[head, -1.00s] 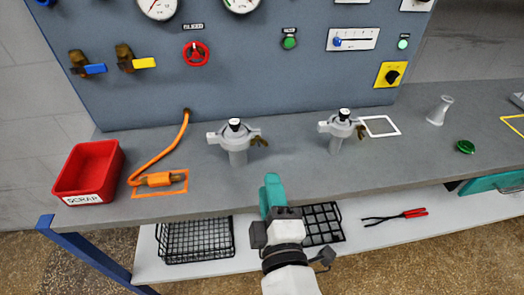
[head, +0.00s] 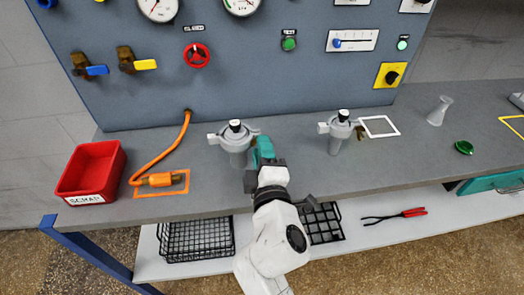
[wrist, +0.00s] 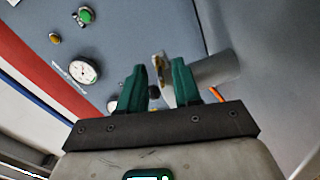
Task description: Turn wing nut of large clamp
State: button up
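The large clamp (head: 233,139) is the grey left one of two clamps standing upright on the bench, with a black-topped knob. Its brown wing nut is largely hidden behind my gripper in the head view. In the wrist view the brown wing nut (wrist: 160,66) shows between the teal fingers, close to the right one, with the grey clamp body (wrist: 212,69) behind. My gripper (head: 262,148) is at the right side of the clamp. In the wrist view my gripper (wrist: 158,72) has its fingers apart; firm contact with the nut cannot be made out.
A smaller grey clamp (head: 337,128) stands to the right, near a white outlined square (head: 380,126). A red scrap bin (head: 91,172) and an orange hose (head: 160,153) lie to the left. The gauge panel (head: 280,85) rises behind. The bench front is mostly clear.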

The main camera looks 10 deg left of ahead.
grip_shut()
jog(key=shift+f+m+b, duration=0.1)
jog(key=shift+m+b, duration=0.2)
dwell(0.3)
jog(key=m+b, duration=0.3)
jog(key=shift+f, duration=0.15)
jog(key=m+b, duration=0.4)
jog(key=m, duration=0.1)
jog(key=shift+a, duration=0.1)
jog(key=m+b, duration=0.2)
jog(key=shift+m, duration=0.3)
jog(key=shift+m+b, duration=1.1)
jog(key=shift+m, duration=0.7)
